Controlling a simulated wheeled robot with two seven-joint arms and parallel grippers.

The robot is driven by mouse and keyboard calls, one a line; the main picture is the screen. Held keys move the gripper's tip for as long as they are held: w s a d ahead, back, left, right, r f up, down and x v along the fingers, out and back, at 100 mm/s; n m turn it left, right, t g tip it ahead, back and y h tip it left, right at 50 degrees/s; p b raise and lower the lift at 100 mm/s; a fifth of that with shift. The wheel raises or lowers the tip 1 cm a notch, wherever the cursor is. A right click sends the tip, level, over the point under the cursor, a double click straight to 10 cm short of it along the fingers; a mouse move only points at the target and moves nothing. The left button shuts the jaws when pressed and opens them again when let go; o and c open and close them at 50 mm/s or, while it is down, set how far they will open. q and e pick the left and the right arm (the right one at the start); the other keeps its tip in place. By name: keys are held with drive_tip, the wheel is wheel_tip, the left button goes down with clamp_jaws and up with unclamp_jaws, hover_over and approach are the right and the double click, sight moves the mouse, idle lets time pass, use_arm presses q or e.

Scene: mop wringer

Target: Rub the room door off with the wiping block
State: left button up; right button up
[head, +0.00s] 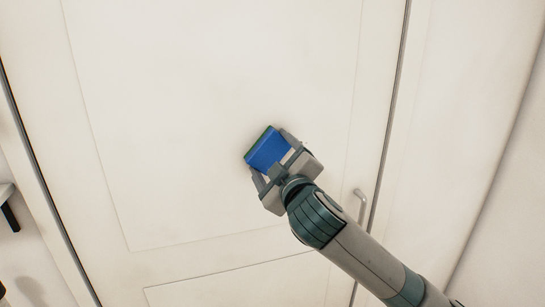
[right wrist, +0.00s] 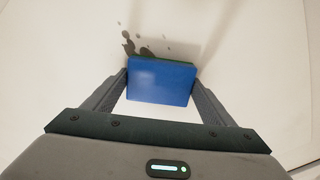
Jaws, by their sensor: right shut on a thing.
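The room door (head: 190,120) is a large white panelled door that fills most of the head view. My right gripper (head: 270,160) is shut on the wiping block (head: 265,149), a blue block with a green layer on its far side. The block is held at the door's upper panel, green side toward the door; I cannot tell whether it touches. In the right wrist view the block (right wrist: 160,82) sits between both fingers. Dark spots (right wrist: 128,42) show on the white surface just beyond the block, partly hidden by it. My left gripper is not in view.
A dark-edged fixture (head: 8,208) is at the left edge. The door panel around the block is free of other objects.

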sight(286, 152)
drive_tip(key=shift+d, duration=0.15)
drive_tip(key=shift+w+d+p, duration=0.25)
drive_tip(key=shift+d, duration=0.55)
drive_tip(key=shift+w+d+p, duration=0.25)
drive_tip(key=shift+d, duration=0.55)
drive_tip(key=shift+w+d+p, duration=0.25)
drive_tip(key=shift+w+d, duration=0.05)
drive_tip(key=shift+d, duration=0.55)
drive_tip(key=shift+w+d+p, duration=0.25)
drive_tip(key=shift+w+d, duration=0.05)
drive_tip(key=shift+d, duration=0.5)
drive_tip(key=shift+d, duration=0.1)
drive_tip(key=shift+w+d+p, duration=0.25)
drive_tip(key=shift+w+d, duration=0.05)
drive_tip(key=shift+d, duration=0.5)
drive_tip(key=shift+w+d+p, duration=0.2)
drive_tip(key=shift+w+d, duration=0.05)
drive_tip(key=shift+d, duration=0.55)
drive_tip(key=shift+r+p, duration=0.1)
drive_tip(key=shift+p, duration=0.2)
